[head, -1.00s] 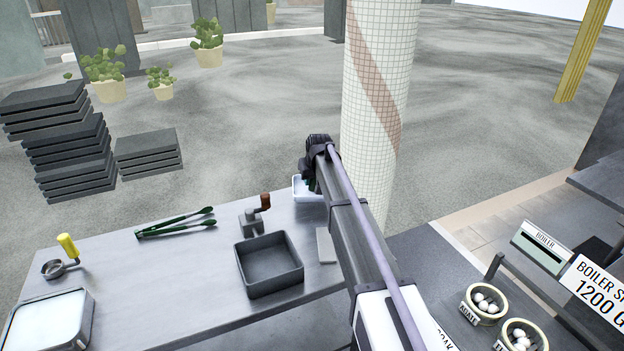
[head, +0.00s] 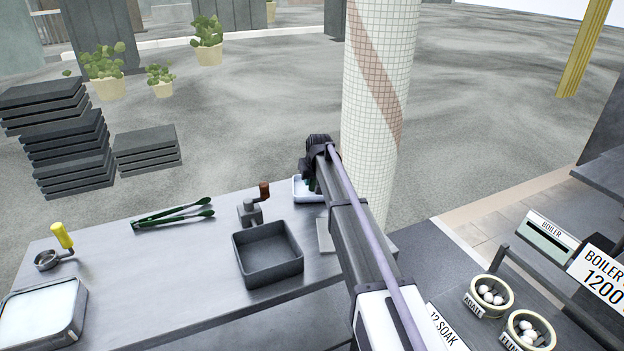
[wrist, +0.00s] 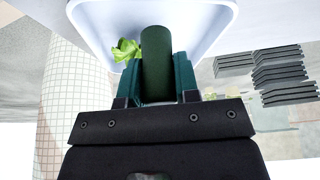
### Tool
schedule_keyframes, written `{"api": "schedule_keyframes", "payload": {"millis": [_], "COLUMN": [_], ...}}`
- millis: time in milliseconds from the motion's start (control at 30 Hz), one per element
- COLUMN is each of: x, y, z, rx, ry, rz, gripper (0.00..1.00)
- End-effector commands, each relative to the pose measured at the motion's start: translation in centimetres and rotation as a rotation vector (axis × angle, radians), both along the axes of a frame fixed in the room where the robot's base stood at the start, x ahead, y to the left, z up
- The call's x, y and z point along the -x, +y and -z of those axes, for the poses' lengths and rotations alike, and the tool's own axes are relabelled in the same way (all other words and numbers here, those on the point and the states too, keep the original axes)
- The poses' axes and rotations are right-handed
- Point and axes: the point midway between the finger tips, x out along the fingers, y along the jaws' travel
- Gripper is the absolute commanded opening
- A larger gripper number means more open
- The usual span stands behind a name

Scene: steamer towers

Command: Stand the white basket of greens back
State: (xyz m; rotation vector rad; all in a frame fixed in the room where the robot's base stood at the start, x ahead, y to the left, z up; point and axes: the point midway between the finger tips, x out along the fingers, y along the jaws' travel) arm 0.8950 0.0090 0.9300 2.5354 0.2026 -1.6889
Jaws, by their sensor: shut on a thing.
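The white basket of greens (head: 302,192) is at the back edge of the table in the head view, partly hidden behind my arm. In the wrist view the basket (wrist: 205,38) fills the top, with a light green leaf (wrist: 126,50) inside it. My gripper (wrist: 153,75) is shut on a dark green rounded bar (wrist: 155,45) in front of the basket, which looks like its handle. In the head view the fingertips are hidden. I cannot tell whether the basket touches the table.
On the table (head: 180,260) are a dark square pan (head: 268,255), a hand-cranked tool (head: 252,208), green tongs (head: 173,215) and a yellow-handled strainer (head: 55,250). A tiled pillar (head: 375,110) rises close behind my arm. Bowls of eggs (head: 491,295) stand right.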

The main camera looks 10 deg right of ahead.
Motion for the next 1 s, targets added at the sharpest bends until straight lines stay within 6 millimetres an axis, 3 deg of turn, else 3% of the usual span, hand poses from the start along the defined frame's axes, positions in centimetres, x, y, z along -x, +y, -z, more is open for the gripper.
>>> {"api": "schedule_keyframes", "payload": {"millis": [333,367,600,667,1000], "x": [0.0,-0.01,0.0,0.0,0.01], "y": [0.0,0.0,0.0,0.0,0.0], "z": [0.61,0.58,0.52,0.52,0.52], "rx": [0.0,0.0,0.0,0.0,0.0], "ry": [0.0,0.0,0.0,0.0,0.0], "rz": [0.0,0.0,0.0,0.0,0.0], "gripper": [0.0,0.3,0.53,0.59,0.59]}}
